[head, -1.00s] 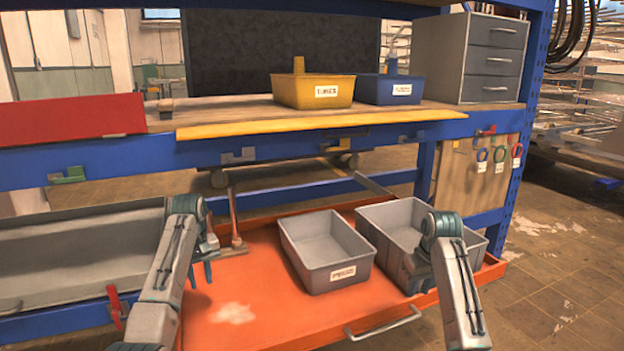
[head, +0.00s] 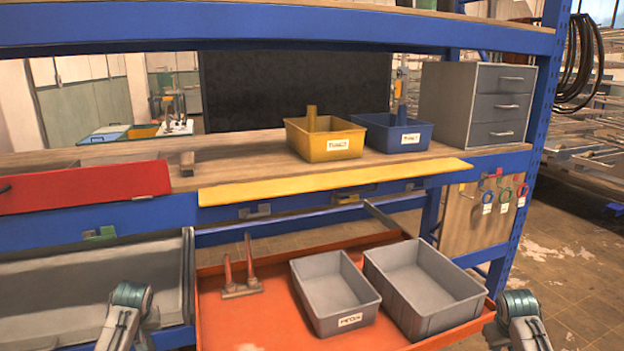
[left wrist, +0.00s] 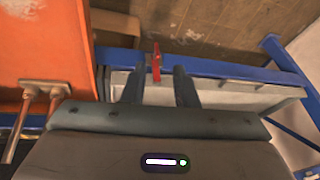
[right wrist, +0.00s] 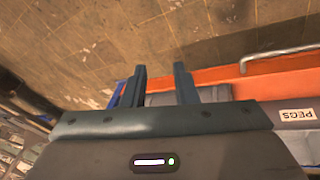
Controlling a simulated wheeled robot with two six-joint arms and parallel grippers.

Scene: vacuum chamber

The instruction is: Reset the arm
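My left arm (head: 128,310) shows at the bottom left of the head view, before the grey tray; its fingers are not visible there. In the left wrist view my left gripper (left wrist: 158,88) has its two fingers apart with nothing held. A red clip (left wrist: 155,63) on a blue rail shows beyond the fingers. My right arm (head: 520,315) shows at the bottom right of the head view, beside the orange drawer (head: 240,325). In the right wrist view my right gripper (right wrist: 160,84) has its fingers apart and is empty, above the floor near the drawer edge.
Above, the shelf holds a yellow bin (head: 325,140), a blue bin (head: 395,135) and a grey drawer cabinet (head: 475,105). A grey tray (head: 90,285) lies left.

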